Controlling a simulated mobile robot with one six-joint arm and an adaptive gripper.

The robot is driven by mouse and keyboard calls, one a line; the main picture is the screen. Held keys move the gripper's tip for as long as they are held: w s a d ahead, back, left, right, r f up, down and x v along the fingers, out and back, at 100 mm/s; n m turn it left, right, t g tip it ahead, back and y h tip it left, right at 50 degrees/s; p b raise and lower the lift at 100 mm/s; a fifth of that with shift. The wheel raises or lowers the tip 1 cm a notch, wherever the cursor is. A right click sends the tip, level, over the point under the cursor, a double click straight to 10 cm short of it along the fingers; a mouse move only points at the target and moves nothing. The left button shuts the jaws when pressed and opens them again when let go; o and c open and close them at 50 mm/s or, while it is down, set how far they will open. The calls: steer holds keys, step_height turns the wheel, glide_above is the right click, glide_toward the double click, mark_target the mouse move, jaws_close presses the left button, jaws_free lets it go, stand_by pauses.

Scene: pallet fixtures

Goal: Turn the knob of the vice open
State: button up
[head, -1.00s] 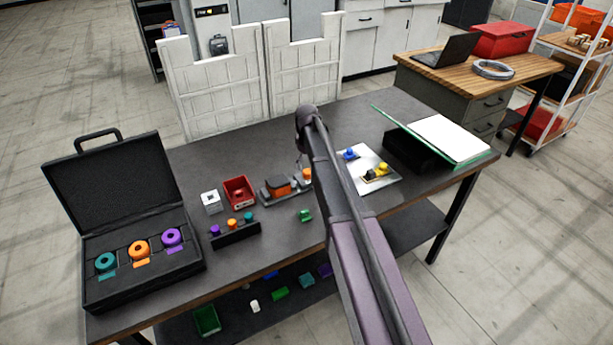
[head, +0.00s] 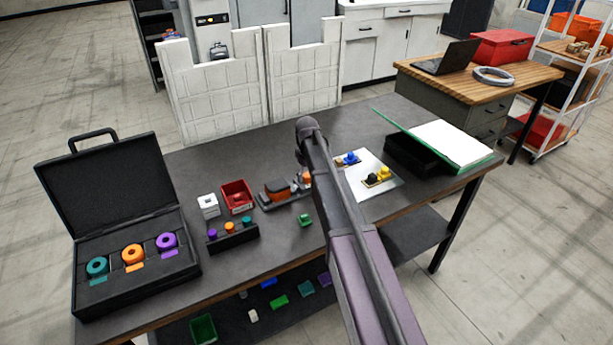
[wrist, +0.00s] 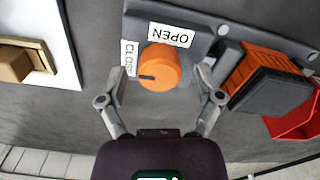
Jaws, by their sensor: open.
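The vice shows in the wrist view as a grey base plate (wrist: 205,22) with an orange round knob (wrist: 160,66) and an orange-and-grey jaw block (wrist: 262,76). White labels reading OPEN (wrist: 171,34) and CLOSE (wrist: 129,58) sit beside the knob, the second partly covered. The knob's dark mark is on its left side, toward the CLOSE label. My gripper (wrist: 161,78) is open, with one finger on each side of the knob; I cannot tell whether they touch it. In the head view the vice (head: 278,193) is on the table, its knob partly hidden behind my arm, which also hides my gripper.
A red bin (head: 237,196) and white block (head: 208,206) stand left of the vice. A rack of coloured knobs (head: 233,236) and a green piece (head: 305,220) lie in front. A white plate (head: 352,183) is to the right. An open black case (head: 110,200) stands far left.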

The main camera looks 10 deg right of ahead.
steer(key=c, duration=1.2)
steer(key=shift+o, duration=0.2)
steer(key=shift+m, duration=0.4)
steer(key=m, duration=0.3)
steer(key=shift+m, duration=0.3)
steer(key=m, duration=0.4)
steer(key=shift+d, duration=0.1)
steer(key=m, duration=0.9)
steer(key=shift+s+d+m, duration=0.1)
steer(key=shift+m, duration=0.2)
